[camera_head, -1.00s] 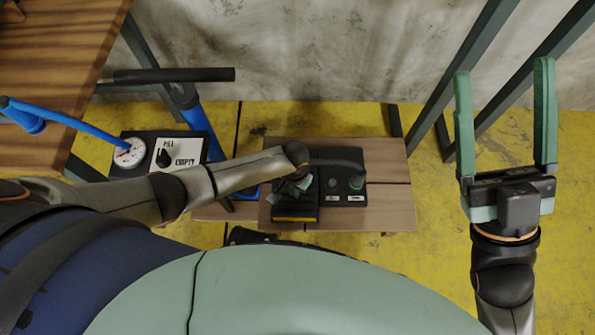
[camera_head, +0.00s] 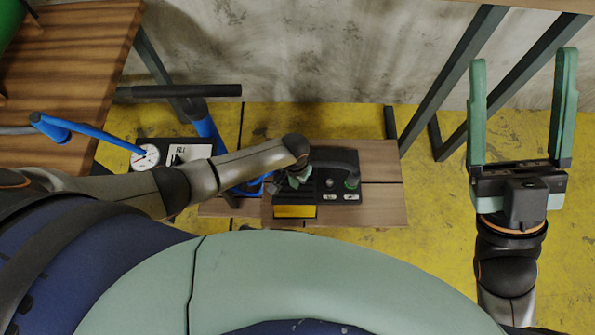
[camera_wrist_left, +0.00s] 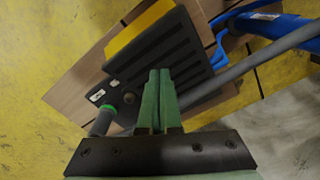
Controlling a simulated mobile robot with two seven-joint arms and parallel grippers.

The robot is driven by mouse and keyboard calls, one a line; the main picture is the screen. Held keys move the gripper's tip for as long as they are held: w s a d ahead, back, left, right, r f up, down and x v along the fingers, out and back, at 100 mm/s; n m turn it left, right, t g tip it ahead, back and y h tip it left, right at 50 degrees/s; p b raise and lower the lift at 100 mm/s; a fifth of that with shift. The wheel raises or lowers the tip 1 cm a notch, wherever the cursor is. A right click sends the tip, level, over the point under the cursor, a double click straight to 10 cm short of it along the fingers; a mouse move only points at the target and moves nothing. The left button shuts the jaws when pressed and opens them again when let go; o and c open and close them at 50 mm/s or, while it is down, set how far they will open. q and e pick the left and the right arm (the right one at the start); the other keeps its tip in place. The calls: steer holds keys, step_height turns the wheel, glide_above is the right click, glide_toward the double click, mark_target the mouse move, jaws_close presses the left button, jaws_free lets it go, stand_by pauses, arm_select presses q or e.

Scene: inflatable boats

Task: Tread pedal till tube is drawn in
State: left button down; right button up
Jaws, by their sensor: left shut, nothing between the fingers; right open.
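The black ribbed pedal (camera_head: 297,198) with a yellow front face (camera_head: 295,212) is on a black unit on a low wooden board (camera_head: 385,212). The pedal also fills the upper middle of the left wrist view (camera_wrist_left: 185,60). My left gripper (camera_head: 300,180) is shut and empty, with its tips (camera_wrist_left: 159,74) over the pedal; whether they touch it I cannot tell. A dark grey tube (camera_head: 335,156) arches over the unit to a green-ringed end (camera_head: 352,182). It also shows in the left wrist view (camera_wrist_left: 265,55). My right gripper (camera_head: 520,160) is open and empty, away to the right.
A gauge (camera_head: 145,156) and a panel marked FILL (camera_head: 190,152) stand left of the board. A blue pump with a black handle (camera_head: 190,91) is behind them. A wooden table (camera_head: 75,60) is at the upper left. Dark metal legs (camera_head: 455,75) stand at the right.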

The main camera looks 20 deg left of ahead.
mark_target(295, 191)
steer(key=shift+f, duration=0.1)
arm_select(q)
step_height(295, 191, down, 5)
steer(key=b, duration=0.4)
step_height(295, 191, down, 3)
steer(key=b, duration=0.3)
steer(key=shift+f, duration=0.2)
arm_select(e)
step_height(295, 191, down, 7)
steer(key=m, duration=0.1)
arm_select(q)
step_height(295, 191, up, 6)
steer(key=p, duration=0.6)
steer(key=shift+r+p, duration=0.15)
steer(key=shift+p, duration=0.15)
arm_select(e)
step_height(295, 191, up, 7)
arm_select(q)
steer(key=shift+r, duration=0.2)
steer(key=shift+r+p, duration=0.9)
steer(key=shift+p, duration=0.25)
arm_select(e)
steer(key=w+f+m+h, duration=0.3)
steer(key=w+f+h, duration=0.1)
steer(key=f+h, duration=0.1)
steer(key=shift+w+d+f+g+h, duration=0.35)
steer(key=shift+w+f+g+h, duration=0.05)
steer(key=shift+f, duration=0.05)
steer(key=shift+r, duration=0.1)
